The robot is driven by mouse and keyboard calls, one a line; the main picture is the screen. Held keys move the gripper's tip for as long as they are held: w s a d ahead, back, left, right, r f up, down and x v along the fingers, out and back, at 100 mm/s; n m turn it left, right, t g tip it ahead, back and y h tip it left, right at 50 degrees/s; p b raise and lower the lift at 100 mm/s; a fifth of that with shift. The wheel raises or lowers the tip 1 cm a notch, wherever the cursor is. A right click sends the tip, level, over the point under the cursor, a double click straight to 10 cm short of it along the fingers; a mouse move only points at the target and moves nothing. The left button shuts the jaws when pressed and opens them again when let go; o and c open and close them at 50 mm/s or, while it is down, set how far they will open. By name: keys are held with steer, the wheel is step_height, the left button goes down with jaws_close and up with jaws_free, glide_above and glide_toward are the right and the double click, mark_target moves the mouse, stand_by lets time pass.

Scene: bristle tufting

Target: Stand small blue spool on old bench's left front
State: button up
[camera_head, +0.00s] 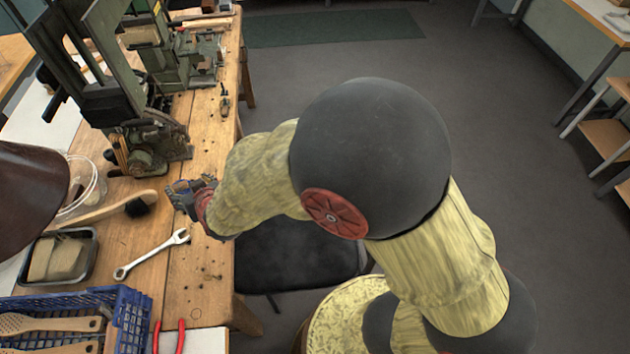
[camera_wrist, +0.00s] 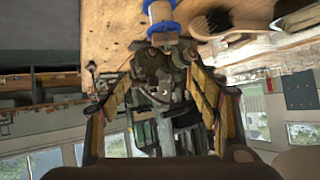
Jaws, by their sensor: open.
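The small blue spool (camera_wrist: 160,14) shows at the top edge of the wrist view. It has blue flanges and a pale middle, is partly cut off, and lies beyond the fingertips against the wood. I cannot tell whether it stands free, and I cannot make it out in the head view. My gripper (camera_head: 187,198) is over the wooden bench (camera_head: 207,135) near its right edge. In the wrist view my gripper (camera_wrist: 162,76) has its fingers spread apart with nothing clearly between them.
A brush (camera_head: 112,210), a wrench (camera_head: 150,256), a tray with blocks (camera_head: 88,240) and a blue crate (camera_head: 128,318) lie on the bench. Red-handled pliers (camera_head: 180,338) are by the crate. Dark machines (camera_head: 150,145) stand behind. Bare wood lies right of the wrench.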

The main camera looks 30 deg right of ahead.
steer(key=s+d+r+g, duration=0.2)
steer(key=s+d+r, duration=0.2)
steer(key=d+r, duration=0.5)
steer(key=s+d+r+m+g+h, duration=0.1)
steer(key=s+d+r, duration=0.3)
steer(key=s+d, duration=0.4)
steer(key=s+d+r+g+h, duration=0.2)
steer(key=s+d+r, duration=0.3)
steer(key=s+d, duration=0.4)
steer(key=s, duration=0.5)
steer(key=shift+m, duration=0.4)
steer(key=shift+d, duration=0.1)
steer(key=shift+c, duration=0.5)
